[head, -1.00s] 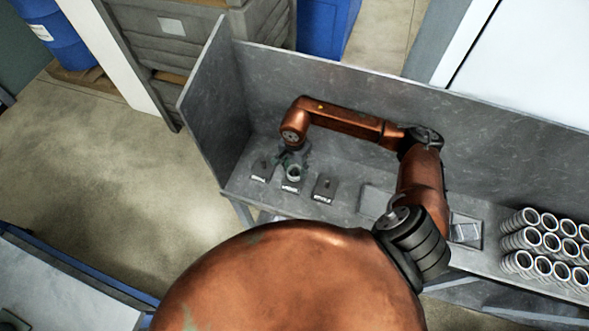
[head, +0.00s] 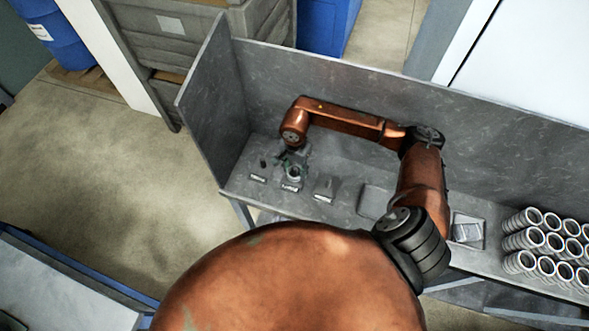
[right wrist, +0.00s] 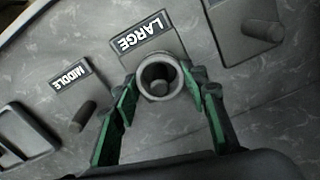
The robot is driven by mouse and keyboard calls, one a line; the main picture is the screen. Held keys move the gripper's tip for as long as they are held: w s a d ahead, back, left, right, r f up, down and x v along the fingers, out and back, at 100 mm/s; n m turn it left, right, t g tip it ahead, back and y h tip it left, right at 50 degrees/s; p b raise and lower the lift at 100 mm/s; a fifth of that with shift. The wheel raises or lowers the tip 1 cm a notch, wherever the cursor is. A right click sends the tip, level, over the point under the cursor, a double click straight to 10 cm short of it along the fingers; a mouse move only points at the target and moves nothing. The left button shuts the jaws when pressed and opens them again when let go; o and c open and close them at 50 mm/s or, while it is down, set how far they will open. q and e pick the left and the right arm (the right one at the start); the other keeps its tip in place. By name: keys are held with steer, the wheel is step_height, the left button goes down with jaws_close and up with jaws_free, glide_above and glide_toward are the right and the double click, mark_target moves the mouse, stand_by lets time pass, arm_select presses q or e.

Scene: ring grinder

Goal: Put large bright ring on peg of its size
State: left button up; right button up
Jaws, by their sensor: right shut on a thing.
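My right gripper (head: 292,162) is shut on a bright metal ring (head: 294,174), at the left part of the grey bench. In the right wrist view the ring (right wrist: 158,76) is between the green-padded fingertips. It lies over the peg base marked LARGE (right wrist: 147,37), and the dark peg (right wrist: 158,73) shows inside its opening. How far down the peg the ring sits cannot be told. The peg marked MIDDLE (right wrist: 83,116) stands bare to the left there. Another bare peg (right wrist: 262,30) stands to the right, its label out of view. My left gripper is not in view.
Several stacked rings (head: 545,245) stand at the right end of the bench (head: 480,190). A shallow tray (head: 466,230) is left of them. The bench has a tall back wall and a left side panel (head: 212,115) near my right gripper.

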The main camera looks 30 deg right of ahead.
steer(key=shift+f, duration=0.2)
steer(key=o, duration=1)
steer(key=shift+r, duration=0.1)
steer(key=shift+r+p, duration=1.95)
steer(key=shift+r, duration=3.5)
